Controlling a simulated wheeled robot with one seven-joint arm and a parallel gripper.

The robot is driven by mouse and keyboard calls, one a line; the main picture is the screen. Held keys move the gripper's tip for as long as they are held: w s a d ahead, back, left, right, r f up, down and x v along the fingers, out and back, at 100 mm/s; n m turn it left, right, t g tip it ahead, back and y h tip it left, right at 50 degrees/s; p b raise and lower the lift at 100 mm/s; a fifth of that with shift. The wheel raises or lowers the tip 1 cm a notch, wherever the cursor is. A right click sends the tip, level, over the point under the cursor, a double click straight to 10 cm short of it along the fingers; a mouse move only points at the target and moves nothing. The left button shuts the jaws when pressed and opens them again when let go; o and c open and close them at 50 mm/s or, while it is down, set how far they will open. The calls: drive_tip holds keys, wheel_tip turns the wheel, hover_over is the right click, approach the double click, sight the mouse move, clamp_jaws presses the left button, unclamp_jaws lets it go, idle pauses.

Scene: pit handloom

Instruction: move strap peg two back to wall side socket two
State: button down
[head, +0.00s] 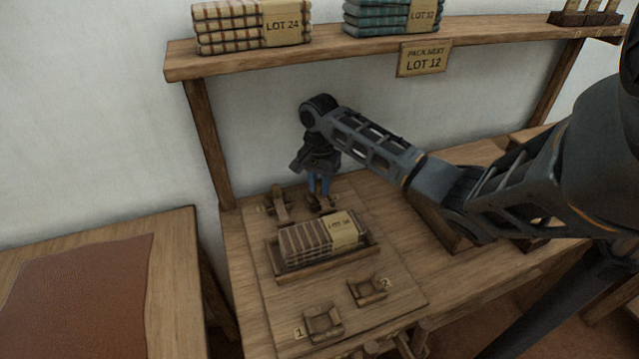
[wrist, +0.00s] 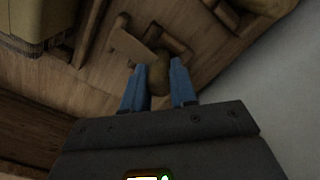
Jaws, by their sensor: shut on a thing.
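My gripper (head: 319,187) points down at the wall side of the board, over wall side socket two (head: 322,206). In the wrist view its blue fingers (wrist: 158,88) are shut on strap peg two (wrist: 158,72), a brown rounded knob. The peg is close above or in the socket's wooden block; I cannot tell how far it is seated. In the head view the fingers largely hide the peg. The near-side sockets, marked 1 (head: 323,323) and 2 (head: 367,290), look empty.
A wrapped LOT 36 bundle (head: 318,240) sits in a tray (head: 328,262) mid-board. Wall side socket one (head: 277,206) holds a wooden piece left of my gripper. A shelf (head: 300,57) with folded cloth and a LOT 12 sign (head: 424,59) is above.

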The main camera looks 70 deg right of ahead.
drive_tip(key=shift+f, duration=0.2)
drive_tip(key=shift+f, duration=0.15)
drive_tip(key=c, duration=0.9)
unclamp_jaws()
